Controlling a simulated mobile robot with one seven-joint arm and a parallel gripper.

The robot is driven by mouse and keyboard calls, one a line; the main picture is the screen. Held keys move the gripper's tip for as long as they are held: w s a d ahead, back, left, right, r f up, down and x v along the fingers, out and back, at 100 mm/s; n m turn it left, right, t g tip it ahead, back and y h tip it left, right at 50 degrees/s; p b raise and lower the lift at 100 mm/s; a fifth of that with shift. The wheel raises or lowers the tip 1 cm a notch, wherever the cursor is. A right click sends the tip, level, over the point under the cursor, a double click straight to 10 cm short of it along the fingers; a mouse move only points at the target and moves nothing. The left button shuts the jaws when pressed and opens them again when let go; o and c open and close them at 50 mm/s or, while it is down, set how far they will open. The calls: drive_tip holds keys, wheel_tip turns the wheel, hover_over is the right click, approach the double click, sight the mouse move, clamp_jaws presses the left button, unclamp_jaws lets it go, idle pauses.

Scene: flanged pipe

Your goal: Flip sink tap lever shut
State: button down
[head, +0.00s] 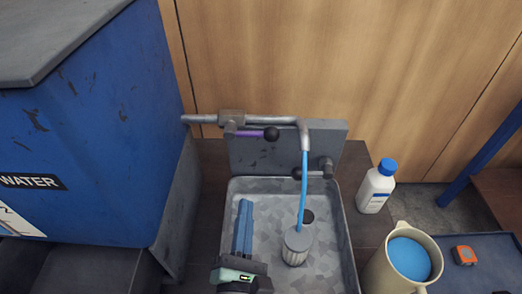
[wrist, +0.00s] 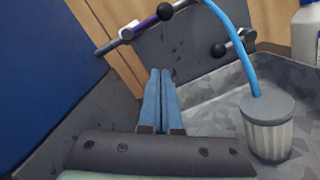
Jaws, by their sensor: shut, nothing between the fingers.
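The sink tap is a grey pipe (head: 265,120) ending in a downturned spout (head: 304,137). A purple lever (head: 248,134) with a black ball knob (head: 271,134) lies roughly level, pointing right, below the pipe; it also shows in the wrist view (wrist: 146,24). A second, grey lever (head: 316,173) with a dark knob (wrist: 218,50) sits lower right on the backplate. Blue water (head: 304,180) runs from the spout down to a ribbed grey cylinder (head: 297,247) in the sink. My gripper (head: 244,203) is shut and empty over the sink's left side, below and apart from the purple lever.
A large blue water tank (head: 90,150) stands close on the left. A white bottle (head: 375,190), a cream jug (head: 431,258) of blue liquid and an orange tape measure (head: 464,255) are on the right.

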sight(252, 133)
drive_tip(key=w+d+r+p, duration=0.1)
drive_tip(key=w+r+p, duration=0.1)
drive_tip(key=w, duration=0.3)
drive_tip(key=w+d+r+p, duration=0.1)
drive_tip(key=w+r+p, duration=0.1)
drive_tip(key=w+p, duration=0.2)
drive_tip(key=shift+w+d, duration=0.35)
drive_tip(key=shift+w, duration=0.5)
drive_tip(key=shift+a+r+n, duration=0.1)
drive_tip(key=shift+r+n, duration=0.1)
drive_tip(key=shift+n, duration=0.1)
